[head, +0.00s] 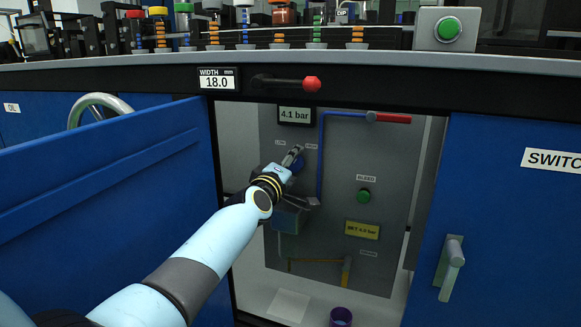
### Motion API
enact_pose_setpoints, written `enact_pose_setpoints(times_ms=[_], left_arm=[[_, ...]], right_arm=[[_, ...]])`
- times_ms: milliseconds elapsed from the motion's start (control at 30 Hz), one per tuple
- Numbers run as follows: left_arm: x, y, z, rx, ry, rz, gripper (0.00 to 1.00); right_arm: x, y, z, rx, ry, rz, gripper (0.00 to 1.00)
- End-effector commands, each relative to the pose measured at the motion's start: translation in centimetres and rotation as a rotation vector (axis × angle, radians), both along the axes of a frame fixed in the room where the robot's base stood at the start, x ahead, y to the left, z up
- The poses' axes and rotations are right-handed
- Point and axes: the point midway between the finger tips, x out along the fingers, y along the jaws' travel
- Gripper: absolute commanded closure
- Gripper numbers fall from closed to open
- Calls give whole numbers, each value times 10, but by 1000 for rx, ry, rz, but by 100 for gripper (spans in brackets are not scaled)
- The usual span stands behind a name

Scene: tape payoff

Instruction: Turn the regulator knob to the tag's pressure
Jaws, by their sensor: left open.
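The pressure display (295,115) on the grey panel reads 4.1 bar. The yellow tag (362,229) lower on the panel appears to read 4.0 bar; its small print is hard to make out. My left gripper (296,156) reaches into the open cabinet and is open at the blue regulator knob (299,165). The gripper partly hides the knob, and I cannot tell whether the fingers touch it. My right gripper is out of view.
The open blue door (100,190) stands left of my left arm. A closed blue door with a handle (449,265) is on the right. A red lever (390,118) and a green bleed button (364,196) are on the panel. A purple cup (341,316) stands low in front.

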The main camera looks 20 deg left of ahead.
Motion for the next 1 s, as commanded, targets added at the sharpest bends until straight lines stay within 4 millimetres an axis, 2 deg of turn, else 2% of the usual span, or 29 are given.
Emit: enact_pose_setpoints(times_ms=[167, 333, 500, 700, 833, 1000], left_arm=[[-6, 0, 0, 0, -1, 0, 35], [-25, 1, -1, 3, 1, -1, 35], [-69, 2, -2, 1, 3, 0, 35], [-105, 4, -1, -1, 1, 0, 35], [-117, 4, -1, 0, 1, 0, 35], [-120, 4, 0, 0, 0, 0, 35]], right_arm=[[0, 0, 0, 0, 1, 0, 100], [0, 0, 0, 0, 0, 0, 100], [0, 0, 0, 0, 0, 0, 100], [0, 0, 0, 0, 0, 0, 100], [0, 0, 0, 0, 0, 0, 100], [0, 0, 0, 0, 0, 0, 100]])
